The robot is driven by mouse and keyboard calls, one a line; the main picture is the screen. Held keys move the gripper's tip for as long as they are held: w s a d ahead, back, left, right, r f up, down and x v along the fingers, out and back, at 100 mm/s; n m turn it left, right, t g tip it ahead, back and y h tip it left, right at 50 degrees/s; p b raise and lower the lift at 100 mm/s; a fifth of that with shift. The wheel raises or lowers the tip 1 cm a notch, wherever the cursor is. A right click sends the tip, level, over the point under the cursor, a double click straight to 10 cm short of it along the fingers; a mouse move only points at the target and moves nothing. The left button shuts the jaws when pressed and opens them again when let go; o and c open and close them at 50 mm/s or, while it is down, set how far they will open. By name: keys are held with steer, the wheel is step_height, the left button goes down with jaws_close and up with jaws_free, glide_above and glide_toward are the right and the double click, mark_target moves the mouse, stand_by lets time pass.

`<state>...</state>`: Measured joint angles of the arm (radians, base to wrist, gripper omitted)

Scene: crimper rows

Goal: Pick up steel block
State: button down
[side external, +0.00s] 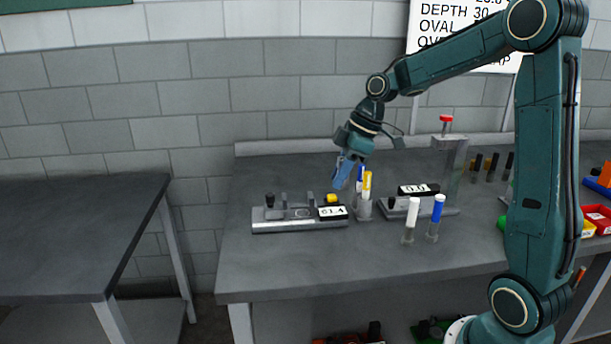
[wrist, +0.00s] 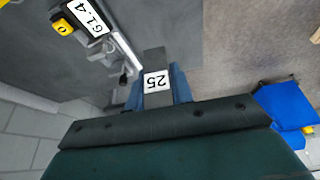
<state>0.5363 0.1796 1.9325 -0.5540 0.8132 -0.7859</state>
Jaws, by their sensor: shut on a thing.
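The steel block (wrist: 154,60) is a dark grey bar with a white label reading "25", seen between my fingers in the wrist view. My gripper (wrist: 157,92) has its blue fingers shut on it, one on each side. In the side external view my gripper (side external: 345,175) is above the bench, just right of and above the fixture labelled "61.4" (side external: 290,226). The block cannot be made out clearly there.
A cup of yellow and blue markers (side external: 364,207) stands just below my gripper. The bench front (side external: 310,270) is clear.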

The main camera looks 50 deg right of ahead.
steer(key=shift+r, duration=0.9)
